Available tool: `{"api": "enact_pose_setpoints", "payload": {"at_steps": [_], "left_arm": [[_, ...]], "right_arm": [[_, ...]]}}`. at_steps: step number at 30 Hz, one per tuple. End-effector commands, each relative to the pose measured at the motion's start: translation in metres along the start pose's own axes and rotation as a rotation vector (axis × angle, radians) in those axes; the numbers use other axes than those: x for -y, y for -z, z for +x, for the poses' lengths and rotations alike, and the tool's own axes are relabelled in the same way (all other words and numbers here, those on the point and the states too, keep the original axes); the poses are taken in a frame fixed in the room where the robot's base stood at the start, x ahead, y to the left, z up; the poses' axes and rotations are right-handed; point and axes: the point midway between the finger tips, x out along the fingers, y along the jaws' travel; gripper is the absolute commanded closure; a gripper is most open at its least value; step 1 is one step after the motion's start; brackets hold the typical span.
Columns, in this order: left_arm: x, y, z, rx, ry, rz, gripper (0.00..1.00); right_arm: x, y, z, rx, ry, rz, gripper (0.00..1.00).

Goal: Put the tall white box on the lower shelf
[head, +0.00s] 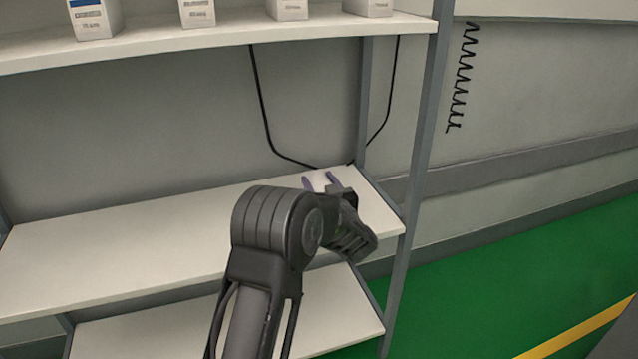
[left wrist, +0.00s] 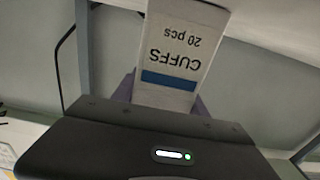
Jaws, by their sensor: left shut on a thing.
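My left gripper (head: 322,182) is shut on a white box, just above or at the right end of the middle shelf board (head: 120,240). In the left wrist view the box (left wrist: 182,50) stands between the fingers (left wrist: 163,95), with a blue band and the upside-down text "CUFFS 20 pcs". In the head view the box is mostly hidden by my arm and blends with the white board, so I cannot tell whether it touches the board. A lower board (head: 330,312) shows beneath. My right gripper is out of view.
The top shelf (head: 220,37) holds several white boxes, one with a blue label (head: 95,18). The middle board is bare to the left of my arm. A grey post (head: 418,150) stands at the right. Black cables (head: 262,100) hang behind.

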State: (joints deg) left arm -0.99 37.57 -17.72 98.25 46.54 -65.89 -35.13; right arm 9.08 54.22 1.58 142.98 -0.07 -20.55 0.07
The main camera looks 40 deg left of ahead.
Motion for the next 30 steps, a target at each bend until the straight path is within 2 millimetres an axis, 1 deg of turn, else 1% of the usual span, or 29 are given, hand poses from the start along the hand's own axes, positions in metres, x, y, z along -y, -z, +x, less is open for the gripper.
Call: {"api": "enact_pose_setpoints", "payload": {"at_steps": [3, 4, 11, 12, 21, 23, 26, 29, 30], "left_arm": [[0.0, -0.001, 0.0, -0.001, 0.0, 0.0, 0.99], [0.0, -0.002, 0.0, 0.0, 0.0, 0.0, 0.48], [0.0, -0.001, 0.0, 0.0, 0.0, 0.0, 0.3], [0.0, -0.001, 0.0, 0.0, 0.0, 0.0, 0.27], [0.0, 0.001, 0.0, 0.0, 0.0, 0.0, 0.27], [0.0, 0.001, -0.004, 0.0, -0.001, 0.0, 0.27], [-0.001, 0.001, -0.014, 0.001, -0.002, 0.001, 0.27], [-0.001, 0.002, -0.03, 0.002, -0.003, 0.001, 0.27], [-0.001, 0.002, -0.038, 0.002, -0.003, 0.0, 0.27]], "right_arm": [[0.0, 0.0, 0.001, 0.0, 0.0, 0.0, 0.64], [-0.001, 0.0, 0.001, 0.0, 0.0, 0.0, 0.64], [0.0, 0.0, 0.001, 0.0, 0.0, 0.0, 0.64], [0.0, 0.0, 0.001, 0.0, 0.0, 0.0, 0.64], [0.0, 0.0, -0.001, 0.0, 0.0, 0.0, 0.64], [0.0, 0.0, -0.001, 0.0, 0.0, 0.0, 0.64], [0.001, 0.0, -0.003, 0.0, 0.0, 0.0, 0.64], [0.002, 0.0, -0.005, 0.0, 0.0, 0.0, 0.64], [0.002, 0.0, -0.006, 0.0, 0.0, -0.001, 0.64]]}}
